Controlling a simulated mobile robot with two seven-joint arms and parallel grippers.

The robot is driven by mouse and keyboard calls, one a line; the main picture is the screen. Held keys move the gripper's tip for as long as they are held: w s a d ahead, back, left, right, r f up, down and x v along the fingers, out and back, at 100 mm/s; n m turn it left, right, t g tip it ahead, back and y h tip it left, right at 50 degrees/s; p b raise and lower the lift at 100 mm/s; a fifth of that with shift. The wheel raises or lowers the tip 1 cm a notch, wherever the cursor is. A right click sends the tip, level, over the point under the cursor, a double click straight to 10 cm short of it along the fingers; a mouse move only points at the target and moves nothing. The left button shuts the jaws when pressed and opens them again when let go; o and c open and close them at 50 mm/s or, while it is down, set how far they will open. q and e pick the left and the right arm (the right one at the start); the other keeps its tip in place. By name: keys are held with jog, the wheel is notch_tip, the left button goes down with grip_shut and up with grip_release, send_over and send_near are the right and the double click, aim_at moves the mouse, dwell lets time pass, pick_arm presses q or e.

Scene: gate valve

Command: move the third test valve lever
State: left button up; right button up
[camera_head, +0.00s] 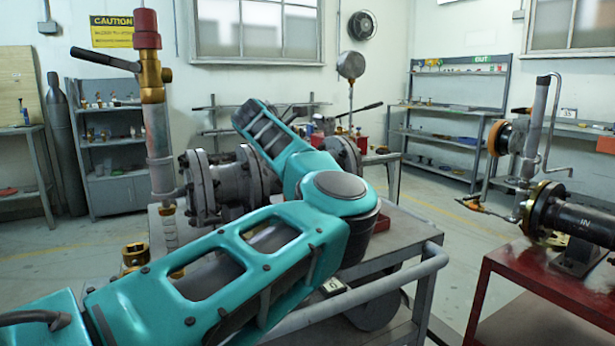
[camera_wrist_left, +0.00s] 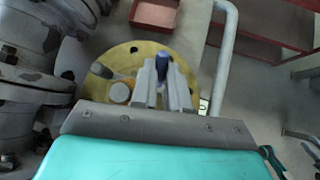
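My left arm crosses the head view from the lower left and folds back at its elbow. Its gripper is hidden there. In the left wrist view my left gripper (camera_wrist_left: 161,75) has its two fingers close on either side of a dark blue lever handle (camera_wrist_left: 163,58). Whether they press on it I cannot tell. A yellow round flange (camera_wrist_left: 105,94) lies behind the fingers. In the head view a black lever (camera_head: 105,59) sticks out left from the red-topped brass valve (camera_head: 151,75). Another dark lever (camera_head: 366,108) shows near the round gauge. My right gripper is not in view.
Grey flanged pipework (camera_head: 212,188) stands on a grey cart with a tubular rail (camera_head: 400,284). A red table (camera_head: 545,285) at right holds a black pipe assembly (camera_head: 580,222). Shelves line the walls.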

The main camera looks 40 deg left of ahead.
pick_arm(q)
jog(key=o, duration=0.5)
jog(key=v, duration=1.3)
jog(key=shift+p, duration=0.35)
